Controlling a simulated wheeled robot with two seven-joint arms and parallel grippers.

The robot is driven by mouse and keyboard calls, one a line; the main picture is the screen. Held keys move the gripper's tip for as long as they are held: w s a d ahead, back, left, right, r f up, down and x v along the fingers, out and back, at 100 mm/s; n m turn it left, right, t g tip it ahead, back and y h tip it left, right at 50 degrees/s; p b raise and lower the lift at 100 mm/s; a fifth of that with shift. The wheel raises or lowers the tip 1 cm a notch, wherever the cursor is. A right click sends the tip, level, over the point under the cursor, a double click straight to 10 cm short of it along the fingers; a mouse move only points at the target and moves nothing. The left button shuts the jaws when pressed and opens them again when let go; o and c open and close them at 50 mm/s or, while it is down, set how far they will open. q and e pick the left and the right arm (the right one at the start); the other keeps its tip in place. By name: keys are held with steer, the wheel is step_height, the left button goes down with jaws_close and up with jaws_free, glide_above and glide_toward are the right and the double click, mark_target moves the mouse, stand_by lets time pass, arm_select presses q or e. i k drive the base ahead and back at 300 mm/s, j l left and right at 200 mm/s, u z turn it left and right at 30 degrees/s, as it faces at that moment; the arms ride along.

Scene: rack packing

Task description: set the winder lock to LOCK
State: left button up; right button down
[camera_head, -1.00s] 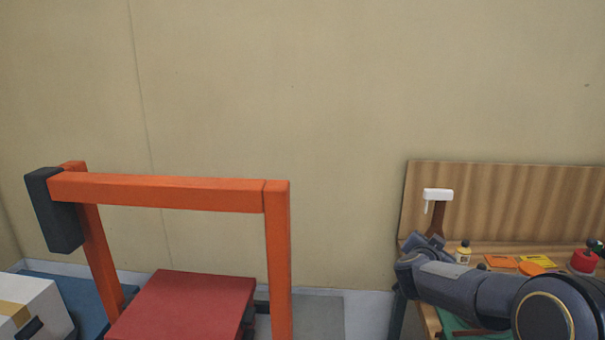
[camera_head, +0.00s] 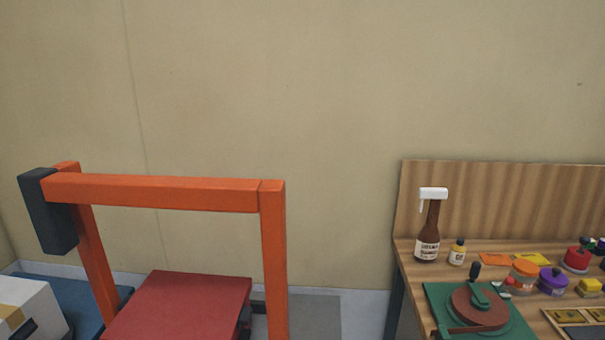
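The winder (camera_head: 435,297) sits on the wooden workbench at the lower right. A small green piece lies across the disc. I cannot make out which part is the lock or how it is set. The winder's near edge is cut off by the bottom of the picture. Neither of my grippers is in view.
On the workbench (camera_head: 412,250) stand a brown spray bottle (camera_head: 428,240), a small yellow bottle (camera_head: 457,252), an orange-lidded jar (camera_head: 524,273), a purple pot (camera_head: 552,282) and a red pot (camera_head: 576,257). An orange frame (camera_head: 273,260) stands left, by a red block (camera_head: 180,305).

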mark_target(508, 281)
steer(key=z, duration=1.4)
steer(key=i+l, duration=0.1)
steer(key=l, duration=0.55)
steer(key=i+l, duration=0.2)
steer(key=i, duration=0.15)
steer(key=i+l, duration=0.2)
steer(key=i, duration=0.15)
steer(key=i+j+u, duration=0.05)
